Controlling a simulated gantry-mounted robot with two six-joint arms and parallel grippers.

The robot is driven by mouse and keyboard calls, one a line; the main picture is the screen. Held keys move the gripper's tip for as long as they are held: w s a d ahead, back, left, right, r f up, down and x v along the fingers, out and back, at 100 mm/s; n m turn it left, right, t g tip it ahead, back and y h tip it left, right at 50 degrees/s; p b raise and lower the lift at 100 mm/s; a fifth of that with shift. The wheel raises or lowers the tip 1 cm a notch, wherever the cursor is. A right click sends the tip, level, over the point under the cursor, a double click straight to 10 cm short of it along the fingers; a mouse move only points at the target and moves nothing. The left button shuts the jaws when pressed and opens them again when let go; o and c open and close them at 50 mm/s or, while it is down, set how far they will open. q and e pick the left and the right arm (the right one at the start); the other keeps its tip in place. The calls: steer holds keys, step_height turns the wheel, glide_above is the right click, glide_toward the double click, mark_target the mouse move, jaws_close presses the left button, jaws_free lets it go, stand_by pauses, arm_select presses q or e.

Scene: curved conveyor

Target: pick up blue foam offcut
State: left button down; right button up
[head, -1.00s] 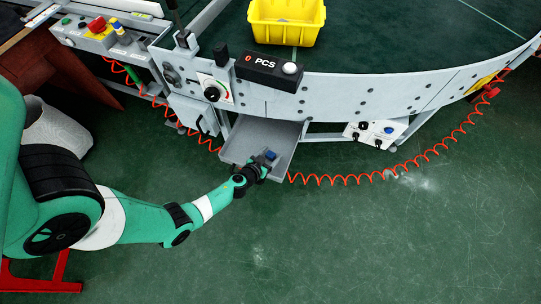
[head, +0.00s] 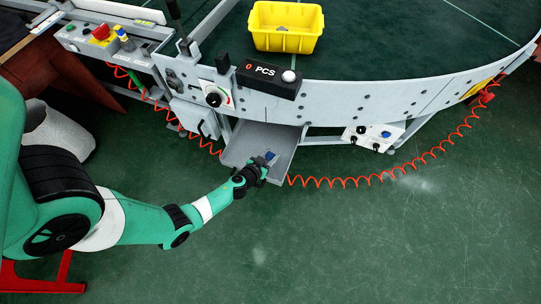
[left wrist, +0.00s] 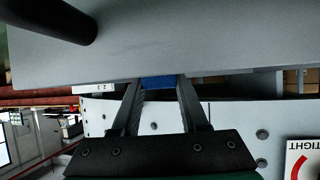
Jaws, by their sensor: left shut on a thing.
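The blue foam offcut (head: 270,155) is a small blue piece at the grey tray (head: 240,150) under the conveyor's side wall. My left gripper (head: 265,163) reaches it from the lower left. In the left wrist view the blue foam offcut (left wrist: 159,83) sits between the two fingertips of my left gripper (left wrist: 158,90), which is shut on it. The grey tray surface (left wrist: 200,45) lies just beyond the fingertips. Part of the offcut is hidden by the fingers. My right gripper is not in view.
The curved conveyor (head: 400,90) carries a yellow bin (head: 288,42) and a black PCS counter (head: 268,78) above the tray. A red coiled cable (head: 340,183) hangs to the right of the tray. The green floor (head: 350,245) in front is clear.

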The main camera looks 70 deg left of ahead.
arm_select(q)
steer(key=a+r+p+v, duration=0.1)
steer(key=p+v, duration=0.2)
steer(key=v, duration=0.5)
steer(key=a+r+p+v, duration=0.1)
steer(key=p+v, duration=0.1)
steer(key=v, duration=0.7)
steer(key=shift+s+a+p, duration=0.3)
steer(key=shift+a+p, duration=0.05)
steer(key=shift+p, duration=0.05)
